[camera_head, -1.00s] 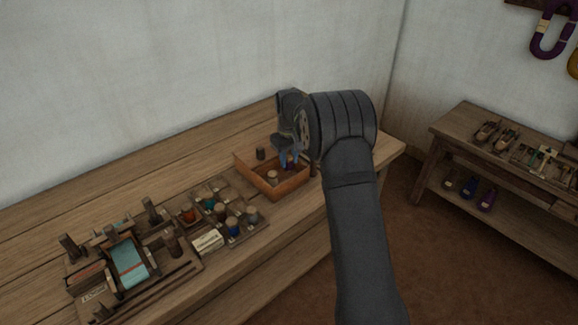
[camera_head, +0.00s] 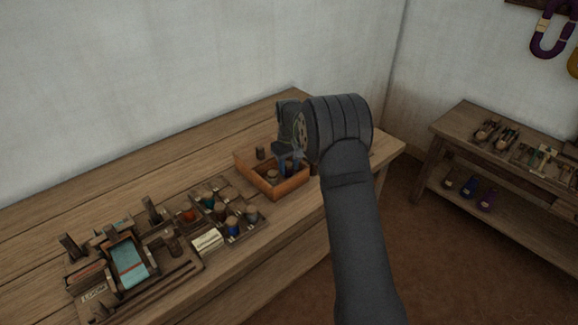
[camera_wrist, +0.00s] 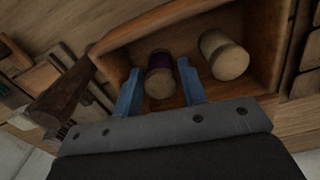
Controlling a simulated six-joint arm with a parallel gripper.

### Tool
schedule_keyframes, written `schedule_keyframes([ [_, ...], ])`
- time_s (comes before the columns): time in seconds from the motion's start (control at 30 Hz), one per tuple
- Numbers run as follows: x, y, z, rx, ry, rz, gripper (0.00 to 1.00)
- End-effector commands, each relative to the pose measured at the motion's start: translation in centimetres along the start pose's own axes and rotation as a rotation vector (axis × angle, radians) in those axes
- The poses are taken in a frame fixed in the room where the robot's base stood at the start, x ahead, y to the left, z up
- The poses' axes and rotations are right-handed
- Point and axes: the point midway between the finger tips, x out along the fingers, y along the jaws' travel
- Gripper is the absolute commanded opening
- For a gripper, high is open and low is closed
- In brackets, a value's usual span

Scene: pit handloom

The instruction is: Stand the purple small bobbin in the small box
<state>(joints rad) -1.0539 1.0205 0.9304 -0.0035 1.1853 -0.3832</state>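The purple small bobbin (camera_wrist: 160,75) is inside the small wooden box (camera_head: 283,188), with its pale end toward the wrist camera. In the head view it is mostly hidden by my fingers. My gripper (camera_wrist: 160,82) points down into the box, one blue finger on each side of the purple bobbin. Narrow gaps seem to show between the fingers and the bobbin, so the gripper looks open around it. A pale-ended bobbin (camera_wrist: 226,57) stands beside it in the box, clear of my fingers. I cannot tell whether the purple bobbin leans.
A sectioned tray (camera_head: 247,233) of several coloured bobbins lies left of the box. A wooden loom-like rig (camera_head: 130,265) is farther left. The back of the table is clear.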

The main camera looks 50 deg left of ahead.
Motion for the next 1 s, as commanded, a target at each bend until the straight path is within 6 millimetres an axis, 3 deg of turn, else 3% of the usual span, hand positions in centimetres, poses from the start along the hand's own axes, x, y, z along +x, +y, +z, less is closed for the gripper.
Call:
schedule_keyframes([
  [0.53, -10.2, 0.1, -0.1, -0.002, 0.001, 0.000, 0.38],
  [0.7, -11.7, 0.1, -0.1, -0.002, -0.001, -0.001, 0.38],
  [1.0, -12.0, 0.1, -0.1, -0.002, -0.002, -0.001, 0.38],
])
